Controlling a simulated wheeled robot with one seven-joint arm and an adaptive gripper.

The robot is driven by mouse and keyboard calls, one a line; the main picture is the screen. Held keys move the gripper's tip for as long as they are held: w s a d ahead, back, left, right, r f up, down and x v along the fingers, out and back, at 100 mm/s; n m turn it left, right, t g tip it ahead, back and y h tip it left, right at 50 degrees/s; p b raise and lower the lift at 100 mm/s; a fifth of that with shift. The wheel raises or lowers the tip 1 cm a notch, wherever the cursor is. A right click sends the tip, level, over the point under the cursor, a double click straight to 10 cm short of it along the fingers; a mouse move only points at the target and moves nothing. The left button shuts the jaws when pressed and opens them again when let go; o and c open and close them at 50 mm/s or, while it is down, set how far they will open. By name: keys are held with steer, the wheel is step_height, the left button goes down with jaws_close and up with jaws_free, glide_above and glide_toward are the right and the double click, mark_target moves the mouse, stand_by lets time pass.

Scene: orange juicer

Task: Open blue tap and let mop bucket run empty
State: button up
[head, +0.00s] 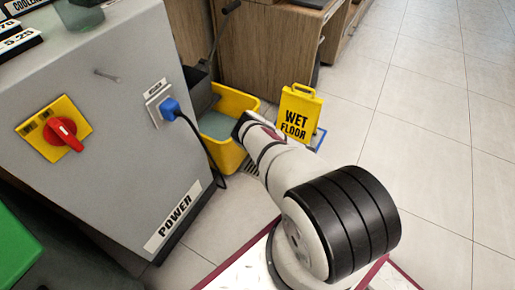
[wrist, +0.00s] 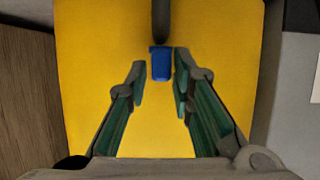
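The yellow mop bucket (head: 232,104) stands on the floor beside the grey machine in the head view, with greyish water inside. Its yellow wall (wrist: 90,60) fills most of the wrist view. The blue tap (wrist: 160,65) sticks out from this wall, below a dark rounded part. My gripper (wrist: 158,83) is open, with one finger on each side of the tap's lower end. I see a gap on both sides, and the fingers do not seem to touch it. In the head view my arm hides the tap and the gripper.
A yellow wet floor sign (head: 298,112) stands right of the bucket. The grey machine (head: 110,120) with a red switch (head: 66,132) and a blue plug (head: 170,108) is at left. Wooden cabinets (head: 265,50) stand behind. The tiled floor (head: 430,130) at right is clear.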

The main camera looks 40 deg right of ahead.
steer(key=v, duration=1.2)
stand_by(0.5)
